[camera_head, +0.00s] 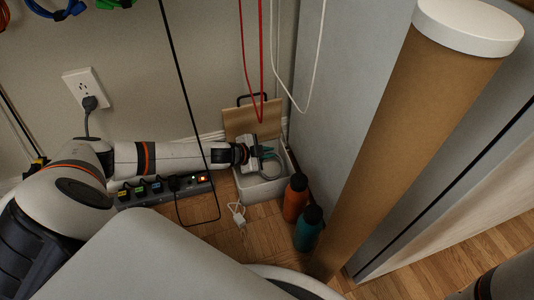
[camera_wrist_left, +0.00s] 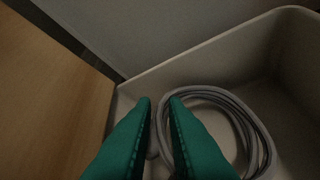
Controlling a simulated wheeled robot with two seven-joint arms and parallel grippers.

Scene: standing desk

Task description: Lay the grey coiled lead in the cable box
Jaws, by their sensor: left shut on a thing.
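The cable box (camera_head: 262,190) is a pale open bin on the floor against the wall, and its rim and inner wall (camera_wrist_left: 290,70) fill much of the left wrist view. My left gripper (camera_head: 262,157), with teal fingers, reaches into the box from the left. In the left wrist view its fingertips (camera_wrist_left: 162,102) are nearly together. It is shut on the grey coiled lead (camera_wrist_left: 246,118), whose loop lies to the right of the fingers, within the box walls. The lead (camera_head: 271,171) is partly hidden by the gripper in the head view. My right gripper is out of view.
A power strip (camera_head: 150,193) lies left of the box, with a white charger (camera_head: 237,212) in front. An orange bottle (camera_head: 295,198) and a teal bottle (camera_head: 308,229) stand to the right. Red, white and black cables hang nearby.

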